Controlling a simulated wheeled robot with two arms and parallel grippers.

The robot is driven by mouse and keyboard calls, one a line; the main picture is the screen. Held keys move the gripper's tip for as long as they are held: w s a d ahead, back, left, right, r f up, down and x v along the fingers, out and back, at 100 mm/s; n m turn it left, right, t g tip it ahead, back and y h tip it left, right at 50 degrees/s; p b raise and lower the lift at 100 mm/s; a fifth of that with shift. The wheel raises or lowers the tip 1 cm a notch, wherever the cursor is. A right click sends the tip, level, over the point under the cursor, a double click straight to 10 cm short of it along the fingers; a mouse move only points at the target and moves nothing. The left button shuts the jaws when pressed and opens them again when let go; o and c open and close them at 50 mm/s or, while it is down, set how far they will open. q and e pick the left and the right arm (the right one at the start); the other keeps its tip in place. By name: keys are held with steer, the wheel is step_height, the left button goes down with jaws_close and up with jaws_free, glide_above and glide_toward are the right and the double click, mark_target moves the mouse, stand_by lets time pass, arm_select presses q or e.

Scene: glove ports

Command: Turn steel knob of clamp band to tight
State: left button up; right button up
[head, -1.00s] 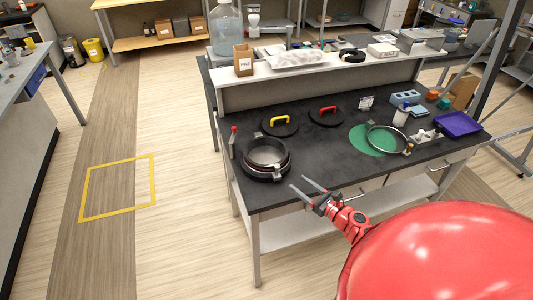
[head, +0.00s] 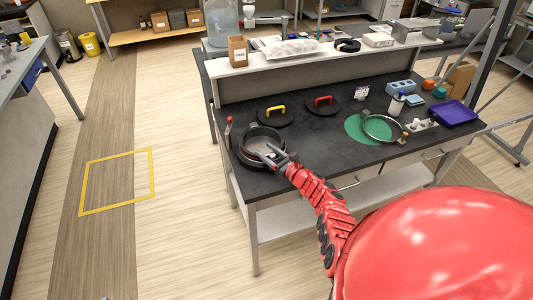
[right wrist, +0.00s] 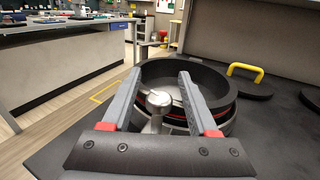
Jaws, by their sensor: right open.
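The steel knob (right wrist: 158,99) shows in the right wrist view, between the two fingers of my right gripper (right wrist: 168,88). The fingers are open, one on each side of the knob, with gaps visible. The knob sits at the near side of a black round port (right wrist: 185,72) with a red line around it. The clamp band (right wrist: 229,128) goes around this port. In the head view the port (head: 246,136) is at the table's left front, and my right gripper (head: 275,157) reaches its near right edge and hides the knob. My left gripper is out of view.
Black lids with a yellow handle (head: 275,112) and a red handle (head: 322,100) lie behind the port. A loose metal ring (head: 382,128) lies partly on a green disc (head: 358,131). A purple tray (head: 454,113) is at the right. The table front between is clear.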

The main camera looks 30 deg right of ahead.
steer(key=shift+r, duration=0.15)
steer(key=shift+c, duration=0.3)
jaws_close()
